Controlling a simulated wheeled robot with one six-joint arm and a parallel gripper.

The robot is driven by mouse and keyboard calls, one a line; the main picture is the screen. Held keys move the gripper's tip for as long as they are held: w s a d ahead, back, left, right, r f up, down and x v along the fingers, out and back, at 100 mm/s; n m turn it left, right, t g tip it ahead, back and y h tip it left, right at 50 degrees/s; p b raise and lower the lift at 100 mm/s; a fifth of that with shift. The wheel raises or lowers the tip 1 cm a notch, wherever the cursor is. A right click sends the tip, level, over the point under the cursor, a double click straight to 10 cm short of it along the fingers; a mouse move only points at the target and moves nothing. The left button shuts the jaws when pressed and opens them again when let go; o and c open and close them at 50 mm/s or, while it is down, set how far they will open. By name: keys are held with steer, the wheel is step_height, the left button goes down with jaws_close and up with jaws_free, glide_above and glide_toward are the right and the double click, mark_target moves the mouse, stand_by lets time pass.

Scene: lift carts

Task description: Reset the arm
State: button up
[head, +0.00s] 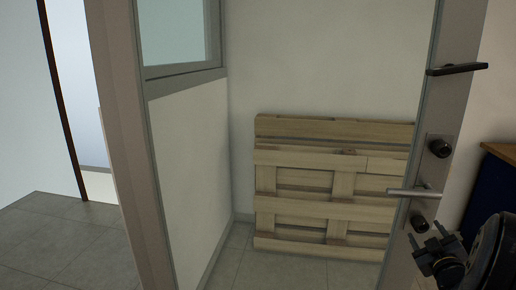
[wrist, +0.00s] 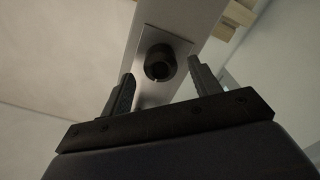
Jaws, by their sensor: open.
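My gripper (head: 418,248) shows at the lower right of the head view, beside the edge of an open door (head: 443,103). In the wrist view my gripper (wrist: 160,88) has its two fingers spread apart with nothing between them. Beyond the fingers is a dark round lock cylinder (wrist: 160,62) on a metal plate. In the head view the door carries a lever handle (head: 414,192), a round lock (head: 440,147) above it and another lock below it (head: 420,222). I cannot tell how far the fingertips are from the door.
A wooden pallet (head: 300,213) leans against the back wall beyond the doorway. A grey door frame post (head: 125,130) and a partition with a window stand at left. A blue cabinet with a wooden top (head: 503,150) is at far right. Tiled floor (head: 60,240) at left is clear.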

steer(key=a+v, duration=0.1)
steer(key=v, duration=0.6)
steer(key=shift+s+r+g+h, duration=0.25)
steer(key=shift+s+g+h, duration=0.05)
steer(key=shift+f, duration=0.1)
